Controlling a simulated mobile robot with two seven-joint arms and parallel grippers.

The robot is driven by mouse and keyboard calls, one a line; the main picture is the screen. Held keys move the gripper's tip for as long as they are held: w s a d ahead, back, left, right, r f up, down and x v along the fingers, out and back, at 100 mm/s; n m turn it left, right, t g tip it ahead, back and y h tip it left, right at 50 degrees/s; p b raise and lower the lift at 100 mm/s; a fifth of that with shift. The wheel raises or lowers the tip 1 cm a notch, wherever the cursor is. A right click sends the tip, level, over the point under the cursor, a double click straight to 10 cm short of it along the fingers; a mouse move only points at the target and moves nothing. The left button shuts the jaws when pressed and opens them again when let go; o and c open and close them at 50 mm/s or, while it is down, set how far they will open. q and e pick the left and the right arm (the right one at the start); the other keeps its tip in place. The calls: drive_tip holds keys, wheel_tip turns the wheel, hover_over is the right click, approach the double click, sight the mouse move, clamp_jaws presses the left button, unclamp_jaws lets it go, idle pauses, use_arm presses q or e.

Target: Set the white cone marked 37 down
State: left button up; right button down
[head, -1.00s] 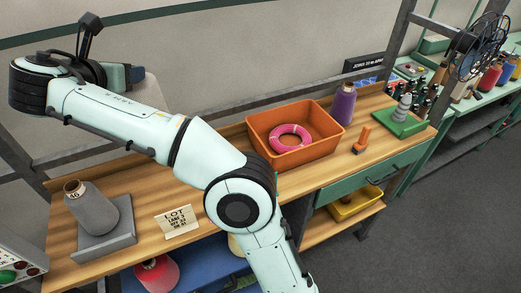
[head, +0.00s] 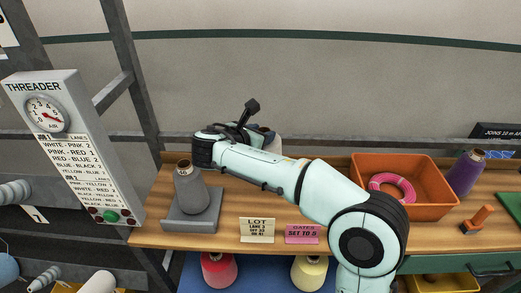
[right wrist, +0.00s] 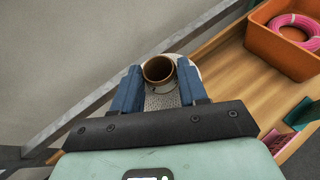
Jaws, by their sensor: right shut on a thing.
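My right gripper (right wrist: 160,88) is shut on a pale cone (right wrist: 166,100) with a brown tube top, seen between the two blue fingers in the right wrist view. No number can be read on it. In the head view my right gripper (head: 262,136) is over the back of the wooden bench (head: 152,222), mostly hidden by its own wrist, with only a sliver of the pale cone (head: 271,146) showing. Whether the cone's base touches the bench is hidden. My left gripper is not in view.
A grey cone (head: 190,190) stands on a grey stand (head: 191,222) left of my gripper. LOT (head: 257,230) and pink (head: 303,234) cards are at the front edge. An orange bin (head: 430,200) with a pink ring and a purple cone (head: 466,174) are right. The threader panel (head: 75,150) is far left.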

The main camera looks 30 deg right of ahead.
drive_tip(key=shift+f, duration=2.8)
drive_tip(key=c, duration=0.6)
unclamp_jaws()
drive_tip(key=shift+f, duration=0.1)
drive_tip(key=shift+r, duration=0.2)
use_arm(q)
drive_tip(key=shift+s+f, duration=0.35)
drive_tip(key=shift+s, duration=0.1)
use_arm(e)
drive_tip(key=v, duration=1.2)
drive_tip(key=shift+f, duration=0.1)
